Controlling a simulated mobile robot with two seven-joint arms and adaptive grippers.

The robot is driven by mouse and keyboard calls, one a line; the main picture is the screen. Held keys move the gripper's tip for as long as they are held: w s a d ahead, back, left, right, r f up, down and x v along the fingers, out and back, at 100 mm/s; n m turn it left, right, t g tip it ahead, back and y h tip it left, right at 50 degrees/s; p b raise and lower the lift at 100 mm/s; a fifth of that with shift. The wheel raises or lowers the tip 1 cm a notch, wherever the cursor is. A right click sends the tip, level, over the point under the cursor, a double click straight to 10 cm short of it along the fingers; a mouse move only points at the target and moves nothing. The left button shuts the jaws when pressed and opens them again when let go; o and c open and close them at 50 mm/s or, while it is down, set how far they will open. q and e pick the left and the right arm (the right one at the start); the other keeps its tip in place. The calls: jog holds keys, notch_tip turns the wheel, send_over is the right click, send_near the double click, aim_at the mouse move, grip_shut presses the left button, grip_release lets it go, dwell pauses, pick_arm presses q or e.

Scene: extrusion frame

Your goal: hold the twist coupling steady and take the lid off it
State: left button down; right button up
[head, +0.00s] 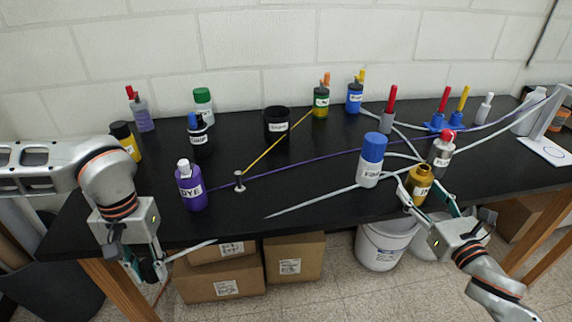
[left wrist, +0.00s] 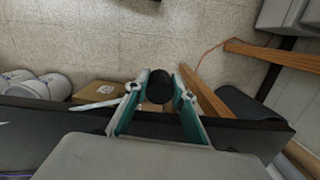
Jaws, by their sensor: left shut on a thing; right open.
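My left gripper (head: 150,272) hangs at the table's front left edge, pointing down. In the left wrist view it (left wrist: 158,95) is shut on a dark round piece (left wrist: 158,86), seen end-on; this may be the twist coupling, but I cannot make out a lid. In the head view the piece is mostly hidden by the fingers. A thin pale rod (head: 191,250) sticks out beside the fingers and also shows in the left wrist view (left wrist: 95,105). My right gripper (head: 424,190) is open at the front right edge, its fingers around or beside a gold bottle (head: 418,189); I cannot tell whether they touch.
The black table (head: 300,180) carries several bottles, including a purple one (head: 190,190) and a blue-capped white one (head: 371,165). Boxes (head: 295,258) and a white bucket (head: 385,245) stand below. The table's front middle is mostly clear.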

aim_at(148, 263)
jog(key=shift+w+a, duration=0.1)
jog(key=shift+w, duration=1.1)
jog(key=c, duration=1.4)
